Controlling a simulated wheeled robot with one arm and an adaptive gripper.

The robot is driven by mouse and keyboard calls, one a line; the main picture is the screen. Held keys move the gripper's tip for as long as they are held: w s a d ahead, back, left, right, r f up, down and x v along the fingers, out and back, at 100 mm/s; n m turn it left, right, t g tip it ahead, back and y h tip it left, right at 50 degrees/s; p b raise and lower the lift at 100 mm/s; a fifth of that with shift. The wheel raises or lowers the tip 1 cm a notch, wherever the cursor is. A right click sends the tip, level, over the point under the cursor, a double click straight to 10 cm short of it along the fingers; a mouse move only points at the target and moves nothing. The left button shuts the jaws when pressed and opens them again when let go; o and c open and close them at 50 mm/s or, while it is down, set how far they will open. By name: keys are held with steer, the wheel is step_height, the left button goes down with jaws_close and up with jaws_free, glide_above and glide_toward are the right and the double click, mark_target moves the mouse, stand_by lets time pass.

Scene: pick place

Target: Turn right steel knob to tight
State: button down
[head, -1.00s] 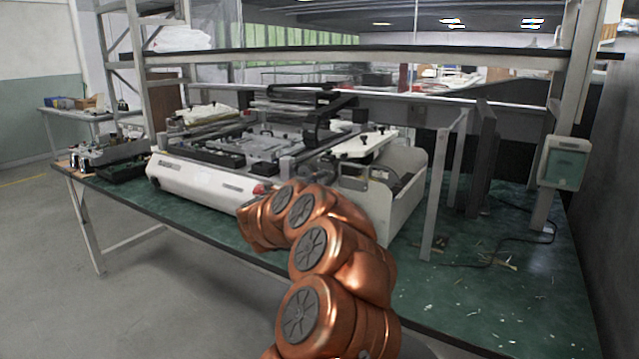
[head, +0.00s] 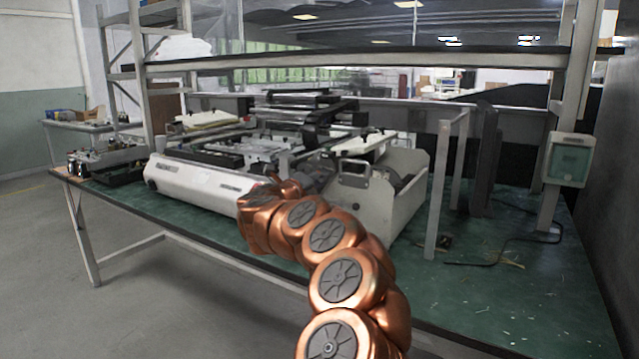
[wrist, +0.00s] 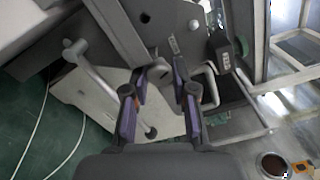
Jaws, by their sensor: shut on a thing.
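In the wrist view, my gripper (wrist: 162,84) has its two dark purple fingers standing apart. A small grey steel piece (wrist: 159,69) shows between the fingertips and is held there; it appears to be the steel knob, mostly hidden by the fingers. In the head view, the white machine (head: 195,185) stands on the green table, and my copper arm reaches to its front right part. My fingertips and the knob are hidden behind the arm there.
In the wrist view, a silver bar handle (wrist: 108,92) lies left of my fingers and a black block (wrist: 222,52) lies right. In the head view, a metal post (head: 437,190) stands right of the machine. The green table (head: 480,295) is mostly clear at front right.

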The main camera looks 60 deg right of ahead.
steer(key=c, duration=0.9)
jaws_free()
steer(key=shift+c, duration=0.2)
steer(key=a, duration=1.2)
steer(key=shift+s, duration=0.2)
